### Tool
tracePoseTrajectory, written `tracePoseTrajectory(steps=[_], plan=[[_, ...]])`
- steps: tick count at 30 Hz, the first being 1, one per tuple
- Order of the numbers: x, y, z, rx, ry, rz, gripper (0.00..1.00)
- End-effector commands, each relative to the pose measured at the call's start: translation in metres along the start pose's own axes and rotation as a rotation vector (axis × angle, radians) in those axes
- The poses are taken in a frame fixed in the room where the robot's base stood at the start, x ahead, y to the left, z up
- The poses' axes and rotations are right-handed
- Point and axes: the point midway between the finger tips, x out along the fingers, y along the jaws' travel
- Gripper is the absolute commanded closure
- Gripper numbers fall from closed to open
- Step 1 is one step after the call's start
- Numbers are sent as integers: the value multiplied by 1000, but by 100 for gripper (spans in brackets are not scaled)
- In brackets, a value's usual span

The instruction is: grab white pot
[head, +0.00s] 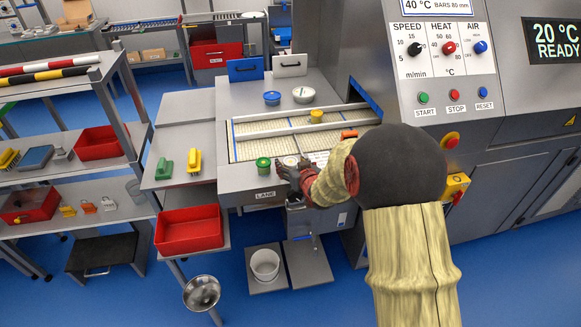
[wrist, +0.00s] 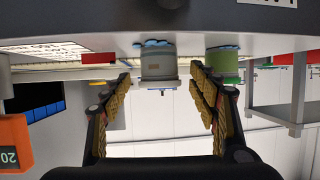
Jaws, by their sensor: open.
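The white pot (head: 290,161) stands near the front edge of the lane bench, mostly hidden behind my gripper in the head view. The wrist view is upside down; there the pot (wrist: 158,66) is pale grey-white and appears between the fingertips. My gripper (head: 293,169) is open and empty, with its yellow-padded fingers either side of the pot in the wrist view (wrist: 164,84). I cannot tell whether the fingertips reach around it. A green pot (head: 263,164) stands close to its left; it shows at right in the wrist view (wrist: 223,68), near one finger.
A blue tub (head: 272,98), a white tub (head: 304,96) and a yellow tub (head: 316,117) are farther back. A metal rail (head: 265,131) crosses the belt. The machine (head: 440,130) rises at right. An orange block (head: 349,134) lies by my arm.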

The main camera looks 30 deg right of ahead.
Motion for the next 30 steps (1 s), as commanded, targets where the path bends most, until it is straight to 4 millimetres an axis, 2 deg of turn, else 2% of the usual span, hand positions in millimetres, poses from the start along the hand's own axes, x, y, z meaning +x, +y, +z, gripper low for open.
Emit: tracePoseTrajectory(steps=[24, 30], plan=[[0, 0, 0, 0, 0, 0, 85], [0, 0, 0, 0, 0, 0, 86]])
